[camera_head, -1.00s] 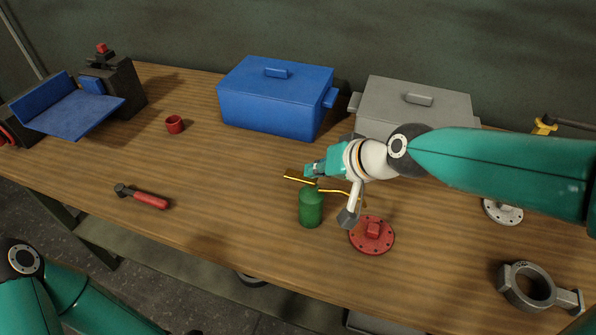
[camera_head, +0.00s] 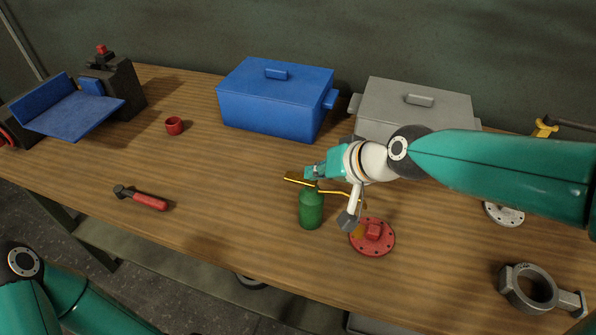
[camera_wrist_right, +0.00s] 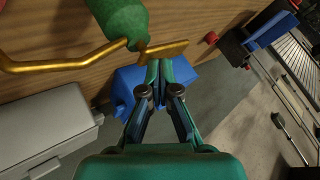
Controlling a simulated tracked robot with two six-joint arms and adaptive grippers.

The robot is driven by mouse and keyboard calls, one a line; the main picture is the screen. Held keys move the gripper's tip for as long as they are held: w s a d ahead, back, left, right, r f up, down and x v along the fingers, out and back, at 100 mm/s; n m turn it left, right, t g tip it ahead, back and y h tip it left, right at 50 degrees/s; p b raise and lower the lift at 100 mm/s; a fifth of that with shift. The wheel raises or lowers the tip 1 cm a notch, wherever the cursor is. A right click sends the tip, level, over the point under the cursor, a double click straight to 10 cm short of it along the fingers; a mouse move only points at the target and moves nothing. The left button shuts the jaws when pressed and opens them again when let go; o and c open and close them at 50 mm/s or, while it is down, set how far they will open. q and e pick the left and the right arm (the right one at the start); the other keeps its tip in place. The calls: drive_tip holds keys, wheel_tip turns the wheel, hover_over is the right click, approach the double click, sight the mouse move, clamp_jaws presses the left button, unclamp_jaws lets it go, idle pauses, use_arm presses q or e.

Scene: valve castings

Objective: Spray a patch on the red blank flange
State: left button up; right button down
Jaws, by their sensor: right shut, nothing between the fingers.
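A green spray can (camera_head: 311,210) stands upright on the bench, with a brass lever (camera_head: 295,178) and a curved brass spout (camera_head: 350,193) pointing right. The red blank flange (camera_head: 373,243) lies flat to its right, its boss uppermost. The right wrist view shows the fingertips (camera_wrist_right: 158,68) at the lever (camera_wrist_right: 168,48), beside the can (camera_wrist_right: 120,15). My left gripper is out of view.
A blue lidded box (camera_head: 275,103) and a grey lidded box (camera_head: 415,108) stand behind. A grey flange (camera_head: 503,211) and a ring casting (camera_head: 528,288) lie right. A hammer (camera_head: 142,198), red cup (camera_head: 174,125) and blue-plated machine (camera_head: 75,110) are left.

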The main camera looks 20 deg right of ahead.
sight(315, 182)
drive_tip(key=shift+r, duration=0.25)
wheel_tip(315, 182, up, 6)
drive_tip(key=p, duration=0.5)
drive_tip(key=shift+f, duration=0.15)
idle(0.8)
